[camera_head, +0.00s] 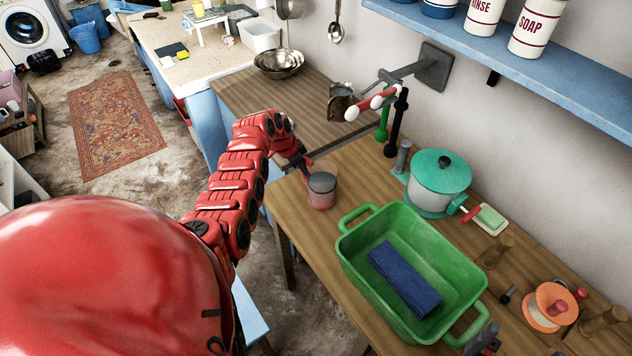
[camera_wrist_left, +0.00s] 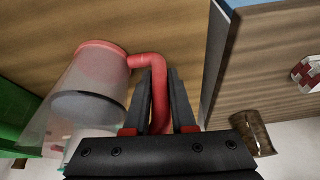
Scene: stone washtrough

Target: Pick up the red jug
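The red jug (camera_head: 321,197) is see-through with a red rim and a red handle, and a dark grey round shape shows at its top. It is at the left front part of the near wooden table, left of the green tub. My left gripper (camera_head: 302,160) is beside the jug, on its far side. In the left wrist view the two dark fingers (camera_wrist_left: 163,95) stand on either side of the jug's handle, which fills the gap between them. The jug's clear body (camera_wrist_left: 85,95) is left of the fingers.
The green tub (camera_head: 352,250) with a dark blue block inside stands close to the right of the jug. A teal-lidded pot (camera_head: 437,190) is behind it. A wall bracket (camera_head: 400,75) and a brown mug (camera_head: 341,103) are beyond my gripper.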

